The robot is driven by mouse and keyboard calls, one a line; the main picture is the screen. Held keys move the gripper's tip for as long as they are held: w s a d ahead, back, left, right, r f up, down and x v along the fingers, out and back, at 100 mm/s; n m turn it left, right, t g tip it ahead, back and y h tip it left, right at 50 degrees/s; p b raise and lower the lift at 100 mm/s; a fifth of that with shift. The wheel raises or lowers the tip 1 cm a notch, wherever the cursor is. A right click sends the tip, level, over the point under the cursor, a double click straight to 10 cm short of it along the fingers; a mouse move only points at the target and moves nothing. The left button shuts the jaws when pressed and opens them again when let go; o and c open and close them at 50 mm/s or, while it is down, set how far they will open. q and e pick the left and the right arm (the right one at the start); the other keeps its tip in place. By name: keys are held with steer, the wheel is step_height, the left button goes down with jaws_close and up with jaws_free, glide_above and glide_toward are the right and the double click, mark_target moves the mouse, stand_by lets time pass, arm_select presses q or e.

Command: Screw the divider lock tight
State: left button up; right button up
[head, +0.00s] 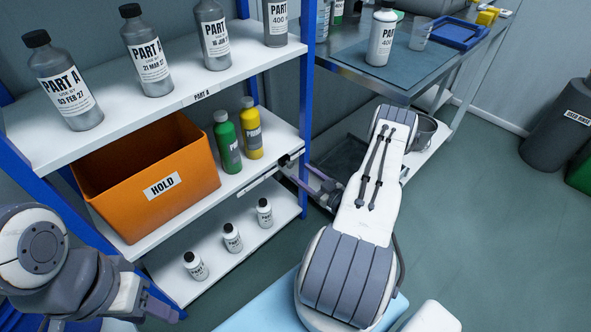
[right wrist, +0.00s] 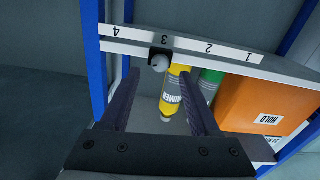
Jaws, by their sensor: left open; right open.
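The divider lock is a round grey knob (right wrist: 159,63) on a black clamp at the front rail of the middle shelf, close to the number 3 on the rail's strip. In the head view the dark lock (head: 286,160) shows at the rail's right end. My right gripper (right wrist: 158,76) is open, its fingers on either side of the knob in the picture; whether they touch it I cannot tell. In the head view my right gripper (head: 308,184) is just right of the lock. My left gripper (head: 160,306) is open and empty at the bottom left. The divider itself I cannot make out.
A yellow bottle (head: 250,130) and a green bottle (head: 227,142) stand behind the rail, beside an orange HOLD bin (head: 150,180). Several grey bottles stand on the top shelf (head: 215,85). A blue post (head: 306,100) is near the lock. A metal table (head: 350,75) stands behind.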

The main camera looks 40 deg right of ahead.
steer(key=shift+w+a, duration=0.15)
steer(key=shift+w, duration=1.95)
jaws_close()
steer(key=shift+m, duration=1.6)
jaws_free()
steer(key=shift+s, duration=0.1)
steer(key=p, duration=0.2)
glide_toward(292, 166)
steer(key=shift+s+r, duration=0.15)
steer(key=shift+s, duration=0.9)
